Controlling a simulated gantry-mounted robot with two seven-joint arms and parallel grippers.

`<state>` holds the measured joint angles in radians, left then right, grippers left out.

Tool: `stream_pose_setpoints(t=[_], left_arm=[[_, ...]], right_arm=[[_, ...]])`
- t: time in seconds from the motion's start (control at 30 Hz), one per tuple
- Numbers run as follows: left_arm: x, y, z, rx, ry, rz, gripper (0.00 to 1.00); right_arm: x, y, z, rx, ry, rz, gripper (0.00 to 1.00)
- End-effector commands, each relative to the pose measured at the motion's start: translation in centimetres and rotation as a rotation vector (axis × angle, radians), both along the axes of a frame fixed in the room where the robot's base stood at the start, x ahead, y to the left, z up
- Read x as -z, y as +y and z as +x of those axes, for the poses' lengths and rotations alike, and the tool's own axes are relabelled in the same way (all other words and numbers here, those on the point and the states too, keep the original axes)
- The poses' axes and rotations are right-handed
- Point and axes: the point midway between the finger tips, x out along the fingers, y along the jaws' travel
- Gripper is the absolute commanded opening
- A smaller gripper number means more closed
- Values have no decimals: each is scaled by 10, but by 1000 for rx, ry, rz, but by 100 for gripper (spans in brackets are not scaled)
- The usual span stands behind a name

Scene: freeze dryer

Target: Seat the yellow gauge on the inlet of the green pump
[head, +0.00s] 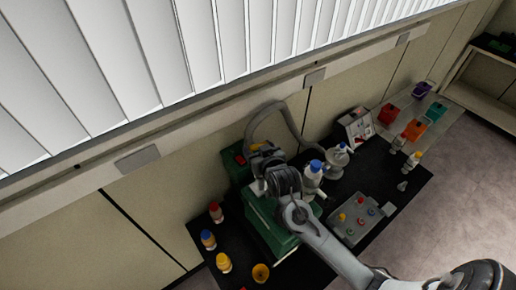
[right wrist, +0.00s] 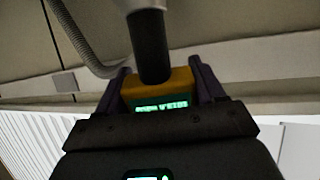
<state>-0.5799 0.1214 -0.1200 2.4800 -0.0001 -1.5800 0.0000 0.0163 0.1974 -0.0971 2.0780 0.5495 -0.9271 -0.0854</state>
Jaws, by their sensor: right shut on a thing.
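The green pump (head: 266,222) stands on the black bench in the head view, partly covered by my right arm. My right gripper (head: 264,160) is over the back of the pump. In the right wrist view, the fingers of my right gripper (right wrist: 160,88) are shut on the yellow gauge (right wrist: 180,80), which has a lit green display. A black cylinder (right wrist: 150,48) rises from the gauge toward a pale fitting (right wrist: 146,5); I cannot tell whether they are joined. My left gripper is not in view.
A grey hose (head: 270,106) arches behind my gripper. Blue-capped bottles (head: 313,172) stand close to its right. A grey tray (head: 352,222) with coloured pieces lies farther right. The wall is close behind.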

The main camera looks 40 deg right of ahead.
Motion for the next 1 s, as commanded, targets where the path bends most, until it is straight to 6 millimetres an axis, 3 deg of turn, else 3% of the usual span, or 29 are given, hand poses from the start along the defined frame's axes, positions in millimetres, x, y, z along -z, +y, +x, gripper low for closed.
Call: stream_pose_setpoints(t=[1.0], left_arm=[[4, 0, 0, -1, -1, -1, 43]], right_arm=[[15, 0, 0, -1, -1, 0, 32]])
